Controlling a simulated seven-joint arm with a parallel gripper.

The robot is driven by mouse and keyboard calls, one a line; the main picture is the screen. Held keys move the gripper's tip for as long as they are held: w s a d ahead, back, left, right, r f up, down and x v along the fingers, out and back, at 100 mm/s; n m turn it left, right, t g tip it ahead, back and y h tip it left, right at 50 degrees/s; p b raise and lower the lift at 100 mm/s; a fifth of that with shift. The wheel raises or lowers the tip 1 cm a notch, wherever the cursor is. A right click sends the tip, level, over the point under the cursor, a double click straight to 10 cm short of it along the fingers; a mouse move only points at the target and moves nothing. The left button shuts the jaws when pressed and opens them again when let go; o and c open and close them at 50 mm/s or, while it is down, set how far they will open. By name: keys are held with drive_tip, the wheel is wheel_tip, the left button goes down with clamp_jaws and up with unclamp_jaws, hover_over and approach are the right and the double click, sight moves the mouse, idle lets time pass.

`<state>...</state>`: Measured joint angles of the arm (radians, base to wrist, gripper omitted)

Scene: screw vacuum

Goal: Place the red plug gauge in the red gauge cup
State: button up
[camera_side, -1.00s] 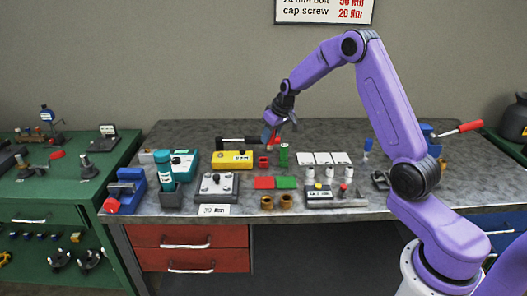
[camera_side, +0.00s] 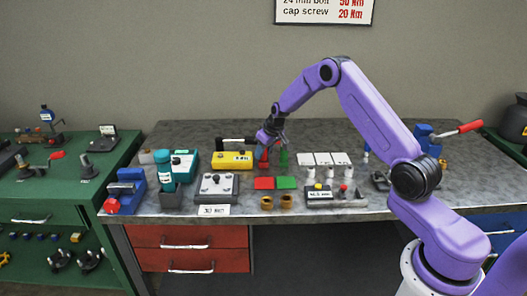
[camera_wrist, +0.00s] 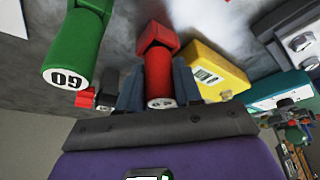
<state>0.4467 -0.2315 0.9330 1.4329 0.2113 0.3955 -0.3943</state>
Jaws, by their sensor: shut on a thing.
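The red plug gauge (camera_wrist: 159,78) is held upright between the fingers of my gripper (camera_wrist: 157,88), its round labelled end toward the wrist camera. In the side view my gripper (camera_side: 267,143) is low over the red gauge cup (camera_side: 264,163). The gauge's lower end meets the cup or is right above it. In the wrist view the blocky red cup (camera_wrist: 156,35) lines up with the gauge. I cannot tell how deep the gauge sits. My fingers are shut on the gauge.
A green gauge marked GO (camera_wrist: 72,50) stands close beside the red one; it also shows in the side view (camera_side: 283,158). A yellow box (camera_side: 232,160) is close on the left.

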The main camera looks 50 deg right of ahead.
drive_tip(key=shift+f, duration=0.15)
drive_tip(key=o, duration=1.1)
drive_tip(key=v, duration=1.2)
drive_tip(key=shift+r, duration=0.25)
